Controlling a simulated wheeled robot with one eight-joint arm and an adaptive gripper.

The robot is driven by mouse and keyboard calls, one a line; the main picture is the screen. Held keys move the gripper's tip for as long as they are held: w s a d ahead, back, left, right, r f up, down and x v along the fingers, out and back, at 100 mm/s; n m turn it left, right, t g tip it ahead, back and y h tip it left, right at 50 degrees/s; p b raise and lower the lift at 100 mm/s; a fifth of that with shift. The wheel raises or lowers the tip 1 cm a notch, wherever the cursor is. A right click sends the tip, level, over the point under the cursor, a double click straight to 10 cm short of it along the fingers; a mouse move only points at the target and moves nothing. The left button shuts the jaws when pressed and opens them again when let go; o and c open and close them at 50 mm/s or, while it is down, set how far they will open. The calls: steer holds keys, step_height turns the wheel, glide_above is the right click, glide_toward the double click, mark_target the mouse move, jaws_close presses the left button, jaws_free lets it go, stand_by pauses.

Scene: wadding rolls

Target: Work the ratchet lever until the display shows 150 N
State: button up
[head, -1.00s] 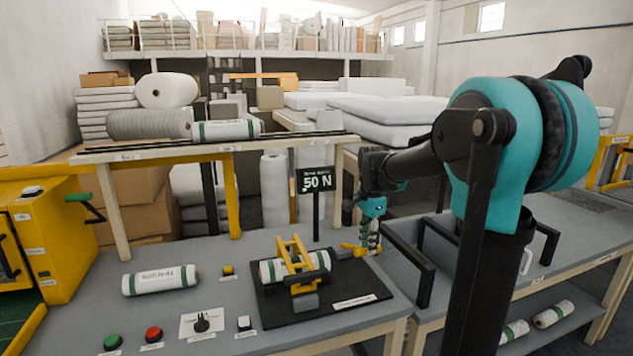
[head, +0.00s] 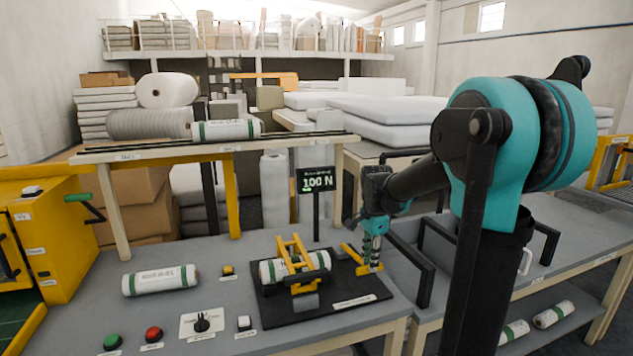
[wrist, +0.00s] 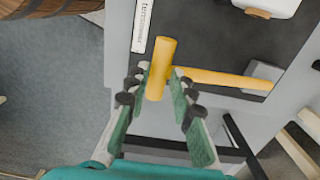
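The display (head: 317,180) on its black post reads 100 N. The yellow ratchet lever (head: 350,252) is at the right side of the black base plate (head: 368,289). My gripper (head: 372,262) is at the lever's outer end, pointing down. In the wrist view the lever's arm (wrist: 222,79) runs right from its round yellow handle (wrist: 161,66) to a grey block. A white roll (head: 274,270) lies under a yellow frame on the plate.
Another white roll (head: 160,280) lies on the bench to the left. A green button (head: 112,341), a red button (head: 153,334) and a dial (head: 202,322) are along the front. A dark rail (head: 412,268) stands right of my gripper.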

steer(key=w+a+r, duration=0.1)
steer(key=w+r, duration=0.2)
steer(key=r, duration=0.7)
stand_by(0.7)
steer(key=shift+f, duration=0.1)
stand_by(0.5)
steer(key=shift+s+d+f, duration=0.15)
steer(key=shift+s+f, duration=0.35)
steer(key=shift+f, duration=1.15)
steer(key=shift+s+d+f, duration=0.2)
steer(key=shift+s+f, duration=0.3)
steer(key=shift+f, duration=1.15)
steer(key=shift+s+d+f, duration=0.15)
steer(key=shift+s+f, duration=0.35)
steer(key=shift+f, duration=1.15)
steer(key=w+a+r, duration=0.1)
steer(key=w+r, duration=0.2)
steer(key=r, duration=0.7)
steer(key=shift+r, duration=0.15)
